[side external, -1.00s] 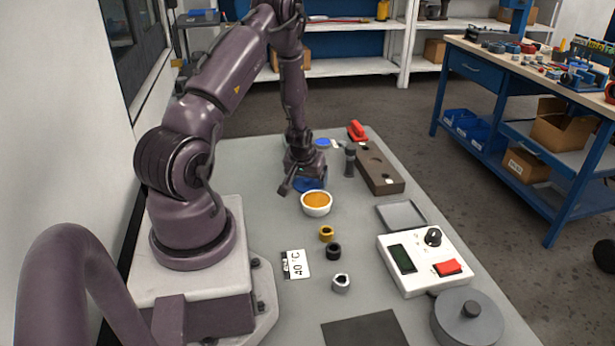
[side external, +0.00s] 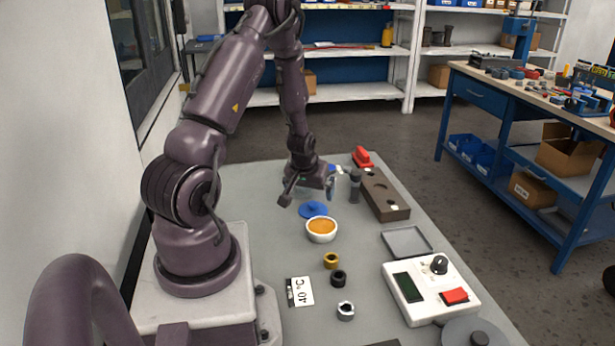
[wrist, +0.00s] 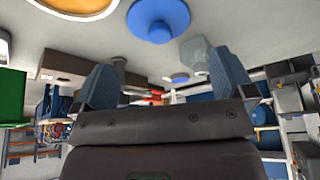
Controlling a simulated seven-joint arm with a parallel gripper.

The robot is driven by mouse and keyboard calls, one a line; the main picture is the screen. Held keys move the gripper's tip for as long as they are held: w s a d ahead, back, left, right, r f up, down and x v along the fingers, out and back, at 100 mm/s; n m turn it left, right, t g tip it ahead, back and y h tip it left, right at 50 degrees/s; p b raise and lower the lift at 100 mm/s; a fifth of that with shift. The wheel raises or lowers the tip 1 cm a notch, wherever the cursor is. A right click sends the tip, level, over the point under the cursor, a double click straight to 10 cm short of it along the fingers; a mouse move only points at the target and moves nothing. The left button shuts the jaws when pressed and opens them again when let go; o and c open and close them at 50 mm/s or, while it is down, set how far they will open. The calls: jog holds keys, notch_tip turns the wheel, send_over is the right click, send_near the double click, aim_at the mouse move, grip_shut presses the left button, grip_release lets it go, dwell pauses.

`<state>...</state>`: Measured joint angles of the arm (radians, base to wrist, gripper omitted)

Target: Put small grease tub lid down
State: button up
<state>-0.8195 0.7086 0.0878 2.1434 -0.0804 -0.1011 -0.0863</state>
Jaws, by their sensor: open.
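The small tub (side external: 321,232) is white and round, filled with orange-brown grease, and stands uncovered on the grey table. The blue lid (side external: 314,210) lies flat on the table just behind the tub, with its knob up. In the wrist view the lid (wrist: 158,22) shows at the top centre, clear of the fingers, and part of the tub (wrist: 78,8) is at the top left. My gripper (wrist: 166,82) has its two blue fingers spread wide with nothing between them. In the side view it hangs above the table just behind the lid.
A second blue disc (wrist: 180,78) lies farther off. A dark block with holes (side external: 384,195), a red-handled item (side external: 362,158) and a grey upright cylinder (side external: 355,183) stand to the right. Small rings (side external: 338,278), a control box (side external: 430,288) and a shallow tray (side external: 407,241) are nearer.

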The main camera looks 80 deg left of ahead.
jog(key=w+d+r+m+t+h, duration=0.1)
jog(key=w+d+r+m, duration=0.15)
jog(key=d+r, duration=0.6)
jog(key=w+d+r+m+t+h, duration=0.1)
jog(key=w+d+r+m, duration=0.15)
jog(key=d+r, duration=0.6)
jog(key=s+d+r+m+h, duration=0.1)
jog(key=s+d+r+m, duration=0.2)
jog(key=d+r, duration=0.3)
jog(key=s+d+r+m+t+h, duration=0.1)
jog(key=s+d+r+m, duration=0.3)
jog(key=d, duration=0.4)
jog(key=shift+s+d+r, duration=0.2)
jog(key=shift+s+r, duration=0.7)
jog(key=shift+s, duration=0.2)
